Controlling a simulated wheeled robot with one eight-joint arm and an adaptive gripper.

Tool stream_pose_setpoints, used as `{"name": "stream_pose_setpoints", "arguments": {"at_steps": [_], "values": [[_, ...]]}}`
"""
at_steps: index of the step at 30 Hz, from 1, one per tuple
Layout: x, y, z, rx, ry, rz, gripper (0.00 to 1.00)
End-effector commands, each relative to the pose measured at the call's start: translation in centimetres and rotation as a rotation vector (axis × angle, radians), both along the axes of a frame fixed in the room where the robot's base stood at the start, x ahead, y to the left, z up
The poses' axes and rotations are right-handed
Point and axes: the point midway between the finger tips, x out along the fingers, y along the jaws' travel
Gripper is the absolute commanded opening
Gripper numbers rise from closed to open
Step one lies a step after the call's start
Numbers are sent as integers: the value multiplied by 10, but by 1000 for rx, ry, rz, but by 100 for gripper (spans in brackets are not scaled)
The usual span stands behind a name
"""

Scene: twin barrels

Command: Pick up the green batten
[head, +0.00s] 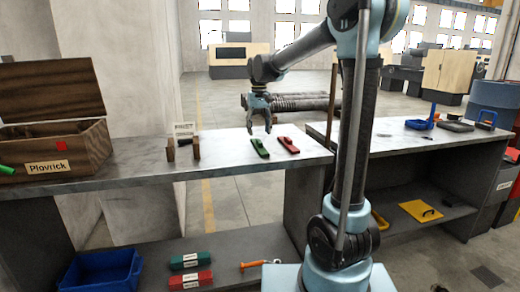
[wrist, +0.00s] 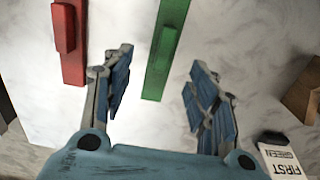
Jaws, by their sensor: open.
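The green batten (head: 260,147) lies on the light worktop, left of the red batten (head: 288,145). It is a flat green strip with a raised block on it. In the wrist view the green batten (wrist: 166,50) shows between and beyond the fingers, and the red batten (wrist: 69,42) is to its left. My gripper (head: 259,130) hangs pointing down above the worktop, close to the green batten. Its two fingers are spread and empty, seen in the wrist view (wrist: 160,80). The far end of the green batten is cut off in the wrist view.
A wooden box labelled Plovrick (head: 50,152) stands at the left. A small wooden stand (head: 196,148) and a card (head: 184,129) are left of the green batten. The shelf below holds a blue bin (head: 102,271). A blue tray (head: 419,125) sits on the right worktop.

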Motion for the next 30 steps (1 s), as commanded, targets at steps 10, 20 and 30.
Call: {"name": "stream_pose_setpoints", "arguments": {"at_steps": [10,20,30], "values": [[0,2,-27,0,0,1,53],[0,2,-58,0,0,0,53],[0,2,-58,0,0,0,28]]}}
